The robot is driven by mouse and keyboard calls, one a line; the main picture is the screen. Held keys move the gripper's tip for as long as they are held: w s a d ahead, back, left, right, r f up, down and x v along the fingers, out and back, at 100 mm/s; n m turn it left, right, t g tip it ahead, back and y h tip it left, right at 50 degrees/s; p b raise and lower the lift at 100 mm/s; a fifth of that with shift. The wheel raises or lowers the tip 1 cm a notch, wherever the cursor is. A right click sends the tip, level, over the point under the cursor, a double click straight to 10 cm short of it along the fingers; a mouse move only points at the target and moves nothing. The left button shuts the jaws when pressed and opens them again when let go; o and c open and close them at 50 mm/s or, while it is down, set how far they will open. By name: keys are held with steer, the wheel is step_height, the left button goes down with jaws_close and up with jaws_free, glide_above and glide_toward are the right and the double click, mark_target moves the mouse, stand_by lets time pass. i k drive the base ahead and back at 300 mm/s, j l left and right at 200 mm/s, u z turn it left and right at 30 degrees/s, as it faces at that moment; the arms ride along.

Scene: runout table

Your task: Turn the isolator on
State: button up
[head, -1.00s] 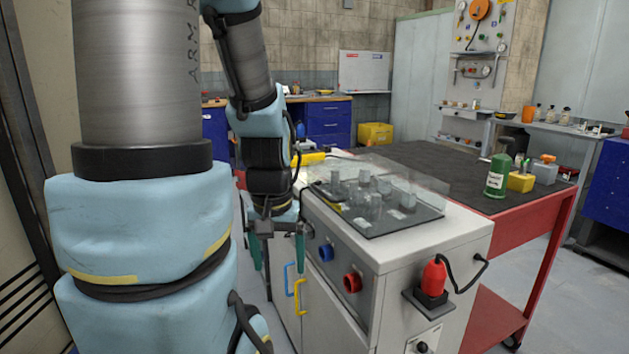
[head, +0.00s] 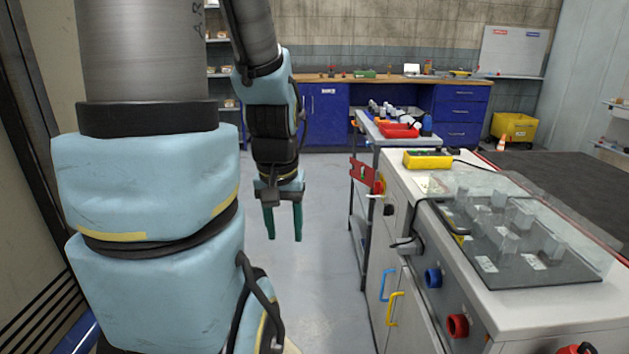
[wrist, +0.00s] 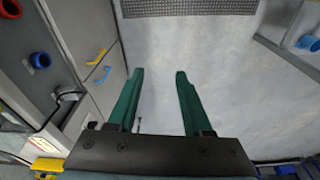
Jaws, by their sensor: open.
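My gripper (head: 284,236) hangs fingers down over open floor, left of the grey cabinet (head: 405,245). It is open and empty; its two green fingers stand apart in the wrist view (wrist: 160,75). A red part (head: 378,187) with a red plate (head: 361,174) beside it sits at the far end of the cabinet's front. It may be the isolator, but it is too small to tell its handle position. My gripper is to its left and apart from it. A black knob (head: 388,209) sits just below.
The cabinet front has a blue socket (head: 433,277), a red socket (head: 457,326), and blue (head: 388,284) and yellow (head: 395,308) door handles. A clear cover (head: 520,235) lies on top. A grey trolley (head: 362,222) stands behind. Floor left of the cabinet is clear.

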mark_target(379, 189)
steer(key=i+l+u, duration=0.1)
steer(key=u, duration=0.35)
steer(key=i+l+u, duration=0.25)
steer(key=u, duration=0.2)
steer(key=i+l+u, duration=0.2)
steer(key=u, duration=0.3)
steer(key=i+l, duration=0.1)
steer(key=l, duration=0.25)
